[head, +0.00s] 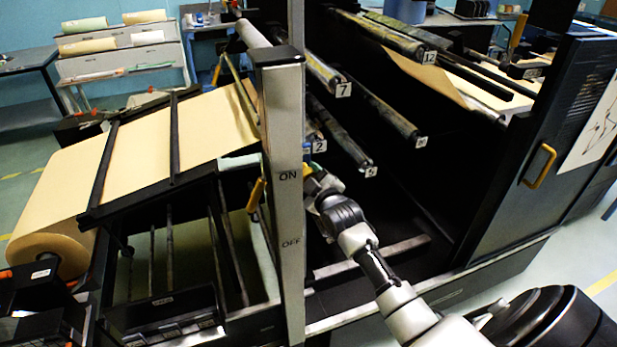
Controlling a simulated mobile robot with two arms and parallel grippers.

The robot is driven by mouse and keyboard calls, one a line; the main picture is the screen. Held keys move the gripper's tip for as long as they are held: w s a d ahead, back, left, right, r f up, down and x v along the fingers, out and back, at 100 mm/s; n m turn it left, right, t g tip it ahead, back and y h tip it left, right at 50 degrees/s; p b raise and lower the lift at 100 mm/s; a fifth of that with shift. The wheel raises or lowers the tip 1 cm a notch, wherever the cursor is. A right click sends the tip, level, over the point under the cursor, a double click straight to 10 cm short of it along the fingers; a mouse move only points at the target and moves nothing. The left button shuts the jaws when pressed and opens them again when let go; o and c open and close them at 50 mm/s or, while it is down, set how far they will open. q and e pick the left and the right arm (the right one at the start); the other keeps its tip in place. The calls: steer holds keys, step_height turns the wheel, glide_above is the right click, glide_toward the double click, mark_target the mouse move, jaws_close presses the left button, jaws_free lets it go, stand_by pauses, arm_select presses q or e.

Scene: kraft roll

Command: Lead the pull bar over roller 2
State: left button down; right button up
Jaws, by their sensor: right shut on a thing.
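My right gripper (312,174) reaches into the machine from the lower right, just right of the ON/OFF post and close below the number 2 label. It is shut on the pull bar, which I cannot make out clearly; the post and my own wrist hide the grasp. Roller 2 carries its label (319,146) at its near end; most of this roller is behind the post. The kraft paper (215,125) runs from the big roll (50,245) up the sloping frame and passes out of sight behind the post. My left gripper is not in view.
The upright ON/OFF post (288,210) stands just left of my right wrist. Roller 7 (322,72) and other numbered rollers lie above and to the right. A dark door with a yellow handle (541,166) stands at right. The space below the rollers looks open.

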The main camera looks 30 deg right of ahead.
steer(key=s+d+r+p, duration=0.2)
steer(key=d+r, duration=0.2)
steer(key=d, duration=0.4)
steer(key=shift+d+r+p, duration=0.2)
steer(key=shift+r+p, duration=0.1)
steer(key=shift+p, duration=0.1)
steer(key=shift+s+d+f+b, duration=0.2)
steer(key=shift+d+f+b, duration=0.3)
steer(key=shift+d, duration=0.25)
steer(key=shift+s+d+f+b, duration=0.15)
steer(key=shift+d+f+b, duration=0.4)
steer(key=shift+d, duration=0.15)
steer(key=shift+s+d+f+b, duration=0.2)
steer(key=shift+d+f+b, duration=0.3)
steer(key=shift+d, duration=0.25)
steer(key=shift+f, duration=0.1)
